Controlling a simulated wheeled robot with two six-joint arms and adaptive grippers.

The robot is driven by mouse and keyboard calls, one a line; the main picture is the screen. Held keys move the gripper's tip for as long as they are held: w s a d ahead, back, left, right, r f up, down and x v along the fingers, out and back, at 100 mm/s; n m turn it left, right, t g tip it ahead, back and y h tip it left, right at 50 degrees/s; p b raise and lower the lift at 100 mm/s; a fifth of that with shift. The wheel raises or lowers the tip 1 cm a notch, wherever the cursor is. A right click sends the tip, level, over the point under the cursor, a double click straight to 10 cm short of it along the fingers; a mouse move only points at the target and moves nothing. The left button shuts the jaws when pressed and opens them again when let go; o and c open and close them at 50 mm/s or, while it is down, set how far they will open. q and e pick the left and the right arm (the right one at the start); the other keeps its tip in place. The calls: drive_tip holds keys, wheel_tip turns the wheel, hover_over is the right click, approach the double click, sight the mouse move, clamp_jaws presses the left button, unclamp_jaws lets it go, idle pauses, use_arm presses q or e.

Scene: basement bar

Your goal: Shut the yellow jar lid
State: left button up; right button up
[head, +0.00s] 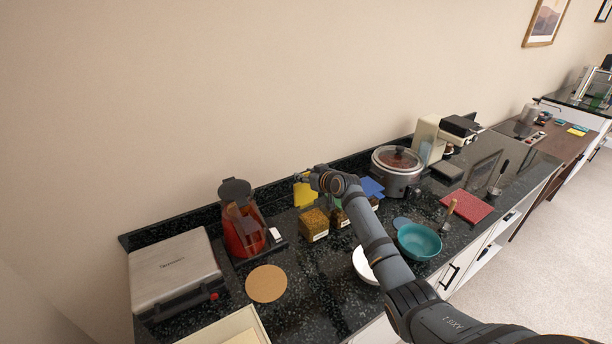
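The yellow jar lid (302,194) stands raised behind a small square jar with brown contents (314,226), so the jar is open. My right arm reaches in from the lower right. My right gripper (302,177) is at the top edge of the yellow lid. It is small and seen end-on, so I cannot tell whether its fingers are open or shut, or whether it touches the lid. My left gripper is not in view.
Similar jars stand just right, partly hidden by my arm, one with a raised blue lid (372,187). A red blender (242,222) stands left. A slow cooker (397,171), teal bowl (419,242) and white bowl (363,266) are right. A round cork mat (266,284) lies in front.

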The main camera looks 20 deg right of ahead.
clamp_jaws()
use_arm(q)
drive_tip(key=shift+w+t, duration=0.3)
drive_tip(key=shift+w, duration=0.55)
